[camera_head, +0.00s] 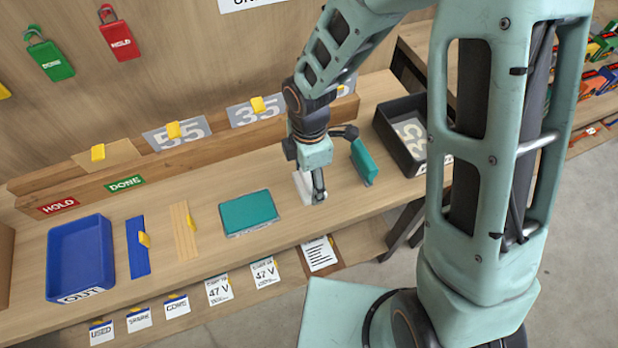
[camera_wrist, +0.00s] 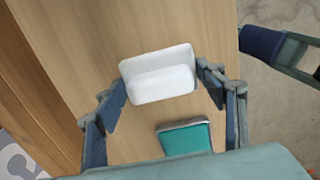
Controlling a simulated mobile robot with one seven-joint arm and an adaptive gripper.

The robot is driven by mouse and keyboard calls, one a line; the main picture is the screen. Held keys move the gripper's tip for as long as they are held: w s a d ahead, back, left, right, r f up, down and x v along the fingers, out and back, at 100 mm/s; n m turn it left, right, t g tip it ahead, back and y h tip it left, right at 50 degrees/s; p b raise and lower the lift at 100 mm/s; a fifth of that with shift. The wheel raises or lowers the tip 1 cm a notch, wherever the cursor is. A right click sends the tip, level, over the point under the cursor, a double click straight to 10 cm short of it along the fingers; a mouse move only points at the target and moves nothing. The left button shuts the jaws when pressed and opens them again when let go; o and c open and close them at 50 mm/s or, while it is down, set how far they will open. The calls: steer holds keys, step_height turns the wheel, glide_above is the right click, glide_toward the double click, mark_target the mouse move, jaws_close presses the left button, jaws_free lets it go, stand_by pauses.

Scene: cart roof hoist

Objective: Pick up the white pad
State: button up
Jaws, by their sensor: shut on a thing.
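The white pad (camera_head: 302,187) is at the middle of the bench in the head view, partly hidden by my gripper (camera_head: 318,192). In the wrist view, the white pad (camera_wrist: 158,73) lies between the two fingers of my gripper (camera_wrist: 162,78). A finger meets each short side, and the jaws are shut on it. The pad's pale top and a lower ledge show. I cannot tell whether it rests on the wood or is slightly above it.
A teal block (camera_head: 249,212) lies flat left of the gripper. Another teal piece (camera_head: 363,160) stands upright to the right. A dark tray (camera_head: 382,127) is farther right. A blue OUT tray (camera_head: 103,258) is far left. A wooden ledge (camera_head: 225,136) runs along the back.

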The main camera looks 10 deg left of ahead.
step_height(320, 180, up, 2)
steer(key=shift+r+p, duration=0.2)
steer(key=shift+p, duration=0.65)
steer(key=s+a+r+p, duration=0.1)
steer(key=s+r+p, duration=0.1)
steer(key=s+r, duration=0.3)
steer(key=s+r+p, duration=0.3)
steer(key=s+r, duration=0.1)
steer(key=s, duration=0.5)
steer(key=shift+a+r, duration=0.35)
steer(key=shift+a, duration=0.05)
